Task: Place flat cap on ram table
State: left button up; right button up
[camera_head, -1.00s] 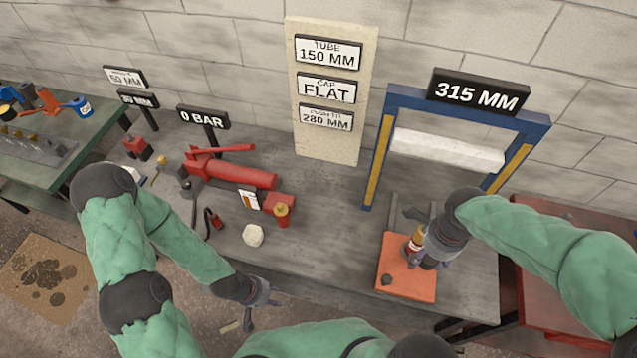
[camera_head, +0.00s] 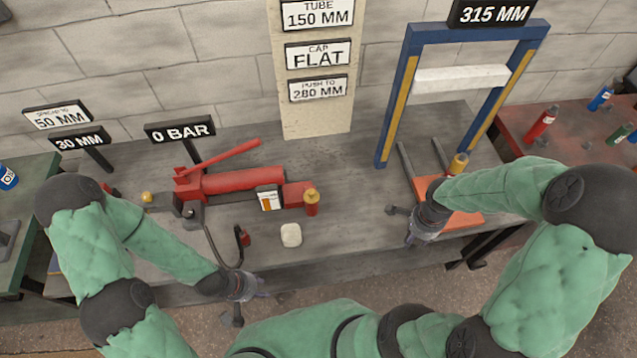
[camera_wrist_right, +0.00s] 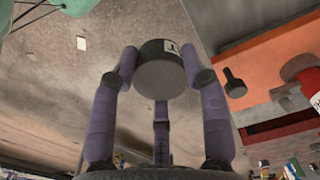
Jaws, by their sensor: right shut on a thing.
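My right gripper (camera_head: 424,228) is at the front left of the orange plate (camera_head: 465,219). In the right wrist view its fingers close around a short dark cylinder (camera_wrist_right: 160,78) with a partly visible white label, likely the flat cap. That piece is hidden in the head view. A red cylinder with a yellow top (camera_head: 459,163) stands by the orange plate, partly behind my right arm. Which part is the ram table, I cannot tell. My left gripper (camera_head: 246,290) hangs near the bench's front edge; its fingers are too small to judge.
The blue press frame (camera_head: 399,95) with its white crossbar stands behind the plate. The bench between lump and plate is clear.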

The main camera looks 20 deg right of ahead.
jog(key=shift+f, duration=0.1)
jog(key=w+a+f+b, duration=0.2)
jog(key=w+f, duration=0.2)
jog(key=w, duration=0.5)
jog(key=b, duration=0.1)
send_over(377, 223)
notch_tip(377, 223, down, 6)
jog(key=shift+s+r, duration=0.15)
jog(key=shift+r, duration=0.1)
jog(key=shift+f, duration=0.2)
jog(key=shift+w+f+b, duration=0.15)
jog(key=shift+f+b, duration=0.1)
jog(key=shift+f, duration=0.55)
jog(key=shift+w+f+b, duration=0.1)
jog(key=shift+f+b, duration=0.15)
jog(key=shift+f, duration=0.5)
jog(key=shift+f, duration=0.15)
jog(key=o, duration=1.2)
jog(key=shift+o, duration=0.2)
